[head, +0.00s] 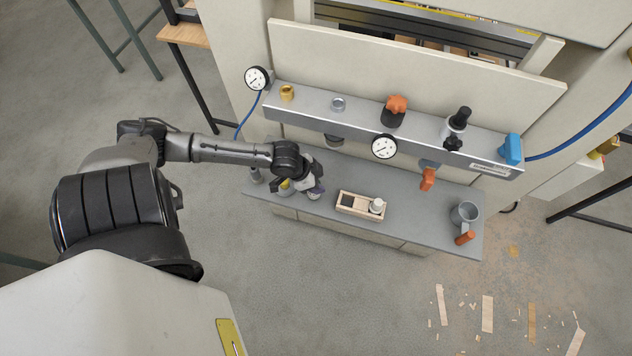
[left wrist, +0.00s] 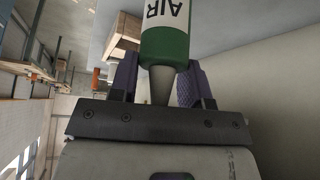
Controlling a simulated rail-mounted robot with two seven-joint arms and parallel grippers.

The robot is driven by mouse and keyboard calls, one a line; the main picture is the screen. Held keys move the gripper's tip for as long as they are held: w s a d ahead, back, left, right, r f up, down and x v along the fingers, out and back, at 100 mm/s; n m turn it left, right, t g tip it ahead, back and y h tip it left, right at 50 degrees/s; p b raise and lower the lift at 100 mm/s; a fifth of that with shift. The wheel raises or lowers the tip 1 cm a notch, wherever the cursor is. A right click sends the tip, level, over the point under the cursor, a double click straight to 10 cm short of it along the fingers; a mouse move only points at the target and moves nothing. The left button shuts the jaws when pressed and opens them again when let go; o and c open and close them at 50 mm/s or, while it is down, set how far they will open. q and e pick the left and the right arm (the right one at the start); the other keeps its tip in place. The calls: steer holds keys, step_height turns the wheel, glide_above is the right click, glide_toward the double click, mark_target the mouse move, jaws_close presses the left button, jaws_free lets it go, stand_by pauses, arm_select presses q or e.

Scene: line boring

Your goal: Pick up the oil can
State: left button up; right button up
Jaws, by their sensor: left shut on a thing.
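My left gripper (head: 303,188) is low at the left part of the grey shelf. In the left wrist view its two purple-padded fingers (left wrist: 158,85) are shut on a green oil can (left wrist: 165,48) with a white band lettered "AIR". The can's grey conical top points back toward my palm, between the fingers. In the head view the gripper hides most of the can, and I cannot tell whether its base touches the shelf. My right gripper is not in view.
A raised ledge (head: 300,104) with gauges and knobs runs behind. Wood scraps (head: 487,313) lie on the floor.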

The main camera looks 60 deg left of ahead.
arm_select(q)
steer(key=shift+r, duration=0.4)
step_height(320, 180, up, 3)
steer(key=shift+f+b, duration=0.1)
steer(key=shift+b, duration=0.4)
steer(key=s+d+r+b, duration=0.2)
steer(key=s+d+r, duration=0.2)
steer(key=d+r, duration=0.45)
steer(key=w+d+r+m, duration=0.1)
steer(key=w+d+r, duration=0.5)
steer(key=w+r, duration=0.2)
steer(key=w+d+r, duration=0.5)
steer(key=w+r, duration=0.3)
steer(key=w, duration=0.1)
step_height(320, 180, down, 8)
steer(key=s+h, duration=0.1)
steer(key=s, duration=0.1)
steer(key=shift+s+m, duration=0.2)
steer(key=shift+m, duration=0.2)
